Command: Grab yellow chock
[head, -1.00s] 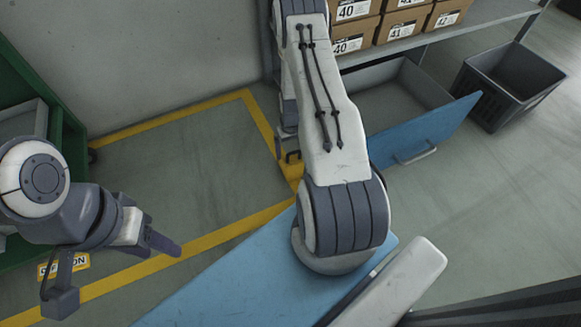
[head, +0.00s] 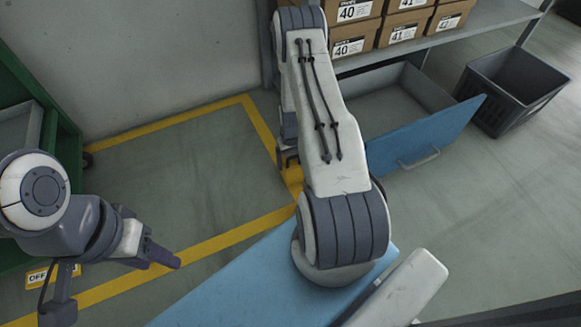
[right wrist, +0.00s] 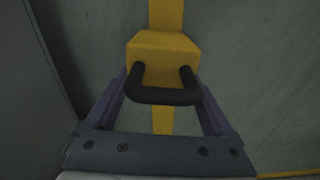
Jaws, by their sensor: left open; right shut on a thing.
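The yellow chock (right wrist: 160,52) shows in the right wrist view, a yellow block with a black bar handle (right wrist: 163,96) facing my gripper. My right gripper (right wrist: 162,86) is shut on the chock, with a purple finger at each side of the handle. In the head view the chock is mostly hidden behind my right arm, so its contact with the floor cannot be told. My left gripper (head: 165,256) is open and empty at the lower left of the head view, above the floor.
A yellow floor line (head: 258,130) runs along the wall. A blue-fronted drawer (head: 430,135) stands open under a shelf of shoe boxes (head: 352,44). A dark crate (head: 512,85) is at the right. A green frame (head: 60,140) is at the left. Marked floor between is clear.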

